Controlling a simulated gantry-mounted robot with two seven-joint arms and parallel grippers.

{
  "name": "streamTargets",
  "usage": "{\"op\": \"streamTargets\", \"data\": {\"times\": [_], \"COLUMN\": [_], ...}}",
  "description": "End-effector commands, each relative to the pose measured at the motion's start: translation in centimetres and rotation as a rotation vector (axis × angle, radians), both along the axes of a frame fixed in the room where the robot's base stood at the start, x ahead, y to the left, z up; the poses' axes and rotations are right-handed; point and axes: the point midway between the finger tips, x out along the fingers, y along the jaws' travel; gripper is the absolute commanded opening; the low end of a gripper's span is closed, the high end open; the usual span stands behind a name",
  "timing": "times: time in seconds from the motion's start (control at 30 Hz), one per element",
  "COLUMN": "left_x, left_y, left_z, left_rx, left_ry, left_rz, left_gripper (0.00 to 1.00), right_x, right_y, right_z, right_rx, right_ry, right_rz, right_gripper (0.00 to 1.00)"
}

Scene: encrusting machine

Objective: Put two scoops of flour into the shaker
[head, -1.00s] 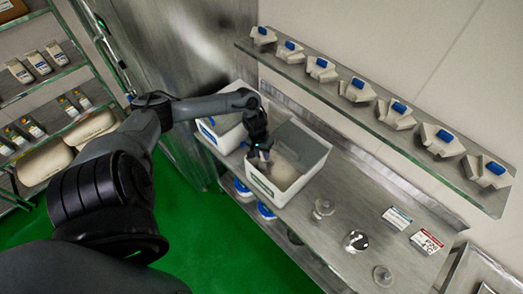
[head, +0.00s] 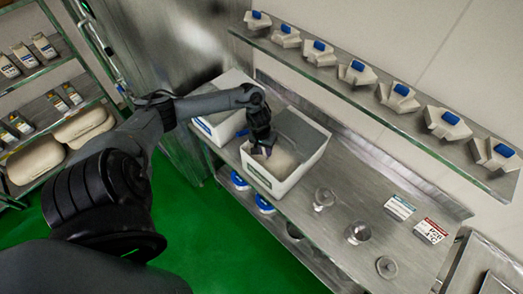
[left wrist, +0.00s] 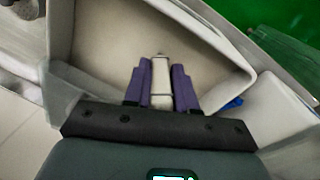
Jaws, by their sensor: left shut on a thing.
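My left gripper (head: 262,149) reaches down into an open white bin (head: 262,178) with pale flour (head: 283,162) inside. In the left wrist view its purple fingers (left wrist: 160,87) are shut on a pale, narrow handle (left wrist: 160,72), which looks like a scoop's. The scoop's bowl is hidden, so I cannot tell whether it holds flour. Small clear or shiny vessels stand on the steel table to the right of the bin: one near it (head: 324,198), one in the middle (head: 358,232) and one at the front (head: 386,267). I cannot tell which is the shaker. My right gripper is not in view.
A second white bin (head: 222,128) stands left of the flour bin. Two labelled boxes (head: 399,207) (head: 431,231) lie at the table's right. A wall shelf (head: 350,100) with several blue-topped pale containers runs above the table. Bare steel lies between the vessels and boxes.

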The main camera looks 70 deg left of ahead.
Motion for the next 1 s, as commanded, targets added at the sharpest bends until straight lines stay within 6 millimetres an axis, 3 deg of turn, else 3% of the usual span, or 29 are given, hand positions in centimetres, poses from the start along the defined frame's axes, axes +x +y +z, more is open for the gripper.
{"op": "streamTargets", "data": {"times": [0.6,1.0], "left_x": [3.0,1.2], "left_y": [-2.3,-1.2], "left_z": [-0.1,-0.4], "left_rx": [0.001,-0.125], "left_ry": [-0.002,-0.156], "left_rz": [-0.001,0.001], "left_gripper": [0.00,0.00], "right_x": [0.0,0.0], "right_y": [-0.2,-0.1], "right_z": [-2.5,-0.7], "right_rx": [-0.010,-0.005], "right_ry": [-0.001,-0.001], "right_rz": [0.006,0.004], "right_gripper": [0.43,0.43]}}
